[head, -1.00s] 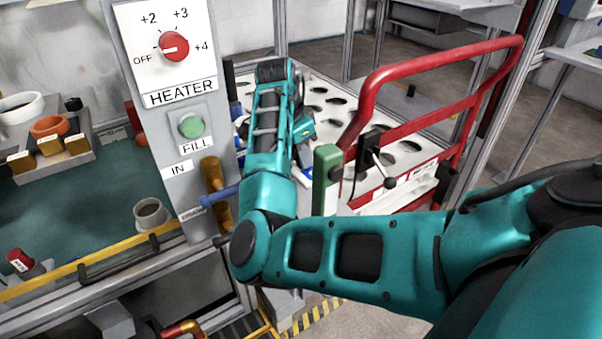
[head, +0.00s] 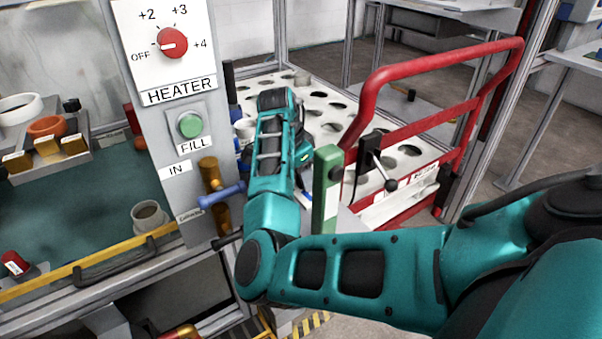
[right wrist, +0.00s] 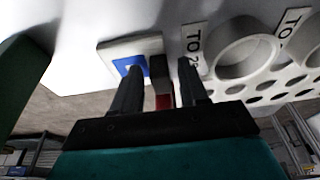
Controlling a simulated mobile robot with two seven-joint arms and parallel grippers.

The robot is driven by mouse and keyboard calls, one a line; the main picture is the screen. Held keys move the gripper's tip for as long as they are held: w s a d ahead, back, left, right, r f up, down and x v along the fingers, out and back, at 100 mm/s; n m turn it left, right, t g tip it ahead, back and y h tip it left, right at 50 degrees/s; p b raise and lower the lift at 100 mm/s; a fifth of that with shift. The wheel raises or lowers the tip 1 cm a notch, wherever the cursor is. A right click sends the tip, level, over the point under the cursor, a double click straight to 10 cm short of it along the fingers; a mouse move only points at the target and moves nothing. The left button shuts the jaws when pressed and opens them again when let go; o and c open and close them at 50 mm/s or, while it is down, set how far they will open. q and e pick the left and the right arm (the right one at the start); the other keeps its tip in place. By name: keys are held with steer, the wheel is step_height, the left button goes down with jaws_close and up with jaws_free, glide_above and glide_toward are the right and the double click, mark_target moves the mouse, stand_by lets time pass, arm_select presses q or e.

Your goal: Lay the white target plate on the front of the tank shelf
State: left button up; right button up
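The white target plate (right wrist: 110,50) with a blue square shows in the right wrist view, just beyond the left fingertip of my right gripper (right wrist: 160,84). The gripper's two dark fingers stand apart. In the head view my right arm reaches over the front of the white tank shelf (head: 345,82), which has round holes. Its fingers are hidden there behind the wrist. My left gripper is out of view.
A green post (head: 326,185) stands close to my right wrist, and a red rail (head: 440,60) runs along the shelf's right side. The grey heater panel (head: 187,150) with blue-handled valve (head: 222,196) is close on the left. A round white ring (right wrist: 247,57) is near the fingers.

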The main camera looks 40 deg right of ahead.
arm_select(q)
steer(key=shift+f, duration=0.1)
arm_select(e)
steer(key=shift+o, duration=0.5)
steer(key=shift+r, duration=0.1)
arm_select(q)
steer(key=p, duration=0.1)
steer(key=r+p, duration=0.1)
steer(key=shift+s+a+r+p, duration=0.15)
steer(key=shift+a+p, duration=0.15)
steer(key=shift+a, duration=0.1)
arm_select(e)
steer(key=v, duration=0.8)
steer(key=shift+d, duration=0.15)
